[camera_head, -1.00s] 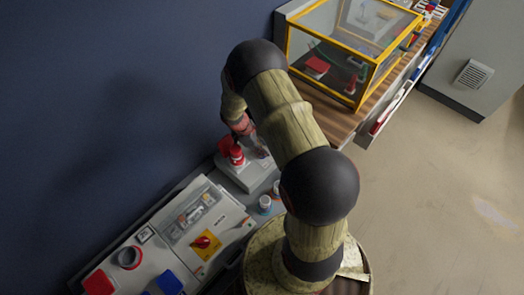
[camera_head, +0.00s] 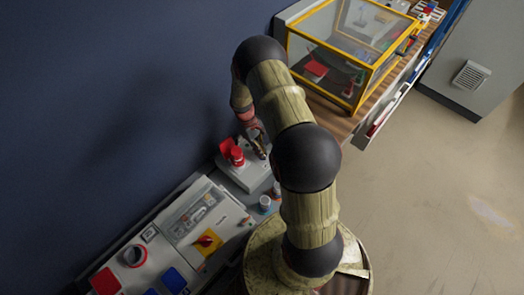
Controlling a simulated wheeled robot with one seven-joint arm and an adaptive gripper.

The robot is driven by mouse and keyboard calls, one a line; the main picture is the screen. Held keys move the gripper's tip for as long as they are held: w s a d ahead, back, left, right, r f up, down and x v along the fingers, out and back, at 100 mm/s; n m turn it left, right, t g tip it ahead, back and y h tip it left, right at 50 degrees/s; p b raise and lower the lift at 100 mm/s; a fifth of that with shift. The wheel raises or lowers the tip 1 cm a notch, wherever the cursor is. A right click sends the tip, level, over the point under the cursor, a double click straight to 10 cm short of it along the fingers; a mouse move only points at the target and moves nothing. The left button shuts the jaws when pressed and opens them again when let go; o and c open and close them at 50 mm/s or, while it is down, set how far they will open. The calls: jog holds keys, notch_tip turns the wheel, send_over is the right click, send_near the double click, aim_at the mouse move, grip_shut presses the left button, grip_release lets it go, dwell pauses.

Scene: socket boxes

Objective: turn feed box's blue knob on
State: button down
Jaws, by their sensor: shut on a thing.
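A small light-grey box (camera_head: 240,176), which looks like the feed box, stands against the dark blue wall. A red socket or plug (camera_head: 236,155) with a red flap stands on its top. My gripper (camera_head: 261,152) points down at the right part of this box, just right of the red piece. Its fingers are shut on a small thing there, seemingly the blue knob. The knob itself is hidden by the fingers, and its turn position cannot be seen.
A larger grey panel (camera_head: 213,219) with a red-and-yellow switch (camera_head: 207,241) lies at lower left. Small bottle-like pieces (camera_head: 265,202) stand between. A yellow-framed clear case (camera_head: 345,50) sits on the wooden bench at upper right. The floor at right is clear.

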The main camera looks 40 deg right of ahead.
jog(key=m+y+p, duration=0.1)
jog(key=m+y, duration=0.1)
jog(key=m, duration=0.2)
jog(key=shift+d+m, duration=0.1)
jog(key=shift+m, duration=0.2)
jog(key=shift+m+t+y+p, duration=0.5)
jog(key=shift+m+y+p, duration=0.2)
jog(key=shift+m, duration=1.5)
jog(key=c, duration=2)
grip_release()
jog(key=shift+o, duration=0.4)
jog(key=v, duration=1.2)
jog(key=shift+d, duration=0.1)
